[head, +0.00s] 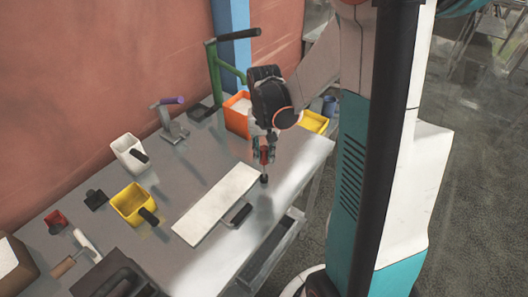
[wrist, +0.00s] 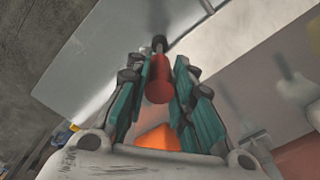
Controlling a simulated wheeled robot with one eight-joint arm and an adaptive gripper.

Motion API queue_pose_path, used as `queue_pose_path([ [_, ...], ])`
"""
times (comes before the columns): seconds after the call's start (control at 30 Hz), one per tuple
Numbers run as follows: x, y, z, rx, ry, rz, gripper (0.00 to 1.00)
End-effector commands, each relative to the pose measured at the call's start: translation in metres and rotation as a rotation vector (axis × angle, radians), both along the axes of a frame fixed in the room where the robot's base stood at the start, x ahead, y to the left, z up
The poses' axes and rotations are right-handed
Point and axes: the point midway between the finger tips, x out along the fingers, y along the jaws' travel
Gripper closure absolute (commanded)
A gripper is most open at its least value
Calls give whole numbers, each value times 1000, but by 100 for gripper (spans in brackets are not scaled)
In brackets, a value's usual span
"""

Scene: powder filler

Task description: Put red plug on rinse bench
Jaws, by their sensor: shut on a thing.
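My gripper (head: 264,147) points down over the right part of the grey bench (head: 290,165). It is shut on the red plug (head: 264,157), which hangs upright between the fingers. The red plug also shows in the wrist view (wrist: 159,82), between the teal finger pads of my gripper (wrist: 158,75), with its dark end pointing away. That dark end is just beyond the right end of a long white board (head: 215,206). I cannot tell whether it touches the bench. No label marks a rinse bench.
An orange bin (head: 236,114) and a yellow bin (head: 314,122) stand behind my gripper. A black handle (head: 240,214) lies beside the board. A yellow scoop (head: 131,204) and a white scoop (head: 128,153) sit left. The bench's right end is mostly clear.

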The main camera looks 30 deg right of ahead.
Motion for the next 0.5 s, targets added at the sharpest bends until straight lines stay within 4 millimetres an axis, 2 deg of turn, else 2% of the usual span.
queue_pose_path([
  [0.23,0,0,-3,0,0,0,100],
  [0.27,0,0,-3,0,0,0,76],
  [0.33,0,0,-2,0,0,0,60],
  [0.5,0,0,-2,0,0,0,58],
])
